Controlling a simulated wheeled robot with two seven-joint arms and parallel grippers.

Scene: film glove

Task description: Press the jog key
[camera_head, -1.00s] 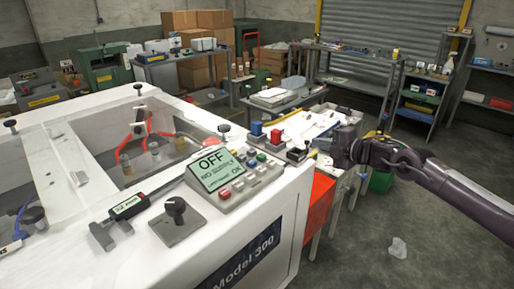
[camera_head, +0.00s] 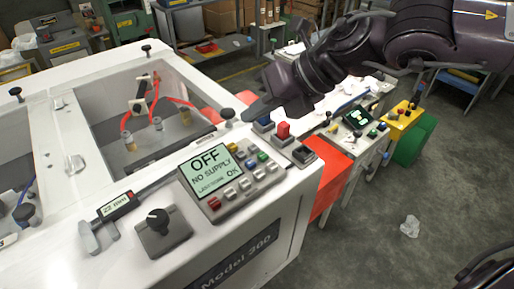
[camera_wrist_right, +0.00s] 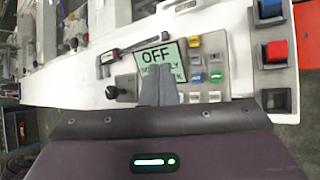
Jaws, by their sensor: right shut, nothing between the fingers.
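The machine's control panel (camera_head: 243,190) has a green screen (camera_head: 210,168) reading OFF, NO SUPPLY, with several small keys beside it. These include a yellow key (camera_head: 232,148), a blue key (camera_head: 262,157), a green key (camera_head: 249,165) and a red key (camera_head: 214,203). Key labels are too small to read, so I cannot tell which is the jog key. My right gripper (camera_head: 246,116) is shut and empty, above the machine's back edge behind the panel. In the right wrist view its fingers (camera_wrist_right: 157,85) overlap the screen and hide part of it. My left gripper is not in view.
Beside the panel stand larger blue (camera_head: 263,124), red (camera_head: 283,131) and black (camera_head: 304,154) switches. A black knob (camera_head: 158,218) and a gauge (camera_head: 117,206) lie left of the panel. An open bay with red hoses (camera_head: 180,103) is behind. Floor at right is mostly clear.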

